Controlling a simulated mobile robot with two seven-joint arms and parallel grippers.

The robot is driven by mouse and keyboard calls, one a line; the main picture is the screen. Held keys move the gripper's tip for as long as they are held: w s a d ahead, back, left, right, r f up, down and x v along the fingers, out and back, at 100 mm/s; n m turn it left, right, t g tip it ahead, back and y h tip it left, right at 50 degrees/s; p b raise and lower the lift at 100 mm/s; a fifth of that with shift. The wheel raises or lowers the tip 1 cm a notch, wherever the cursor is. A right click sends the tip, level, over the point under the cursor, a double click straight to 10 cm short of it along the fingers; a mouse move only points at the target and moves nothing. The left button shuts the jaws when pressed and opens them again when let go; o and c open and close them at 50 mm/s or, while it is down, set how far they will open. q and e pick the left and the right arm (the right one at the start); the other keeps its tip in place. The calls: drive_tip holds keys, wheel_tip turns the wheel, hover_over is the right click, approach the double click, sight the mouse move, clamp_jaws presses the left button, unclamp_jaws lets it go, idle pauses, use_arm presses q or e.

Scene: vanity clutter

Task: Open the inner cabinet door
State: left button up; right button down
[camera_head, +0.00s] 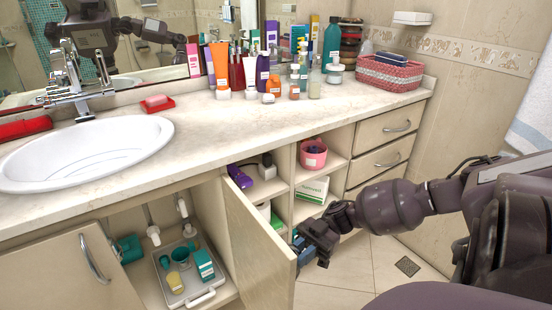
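The inner cabinet door (258,238) stands swung outward from the vanity front, with its inside face toward me. Its outer face and any handle there are hidden. My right gripper (304,252) is low beside the door's outer side, close to its free edge. Its fingers are small, dark and partly hidden, so I cannot tell whether they are open or shut, or whether they touch the door. My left gripper is not directly in view.
A closed left door (60,280) with a metal handle (93,262) is beside the opening. A tray (190,272) with bottles and cups sits inside. Open shelves hold a pink bowl (313,160) and boxes. Drawers (385,150) stand right. Bottles crowd the counter's back; floor shows at right.

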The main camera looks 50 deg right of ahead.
drive_tip(key=shift+n+g, duration=0.4)
drive_tip(key=shift+g, duration=0.2)
drive_tip(key=shift+d+b, duration=0.6)
drive_tip(key=shift+d, duration=2.2)
drive_tip(key=c, duration=1.1)
unclamp_jaws()
drive_tip(key=d+b, duration=0.1)
drive_tip(key=d, duration=1)
drive_tip(key=shift+s, duration=0.1)
drive_tip(key=shift+a, duration=0.1)
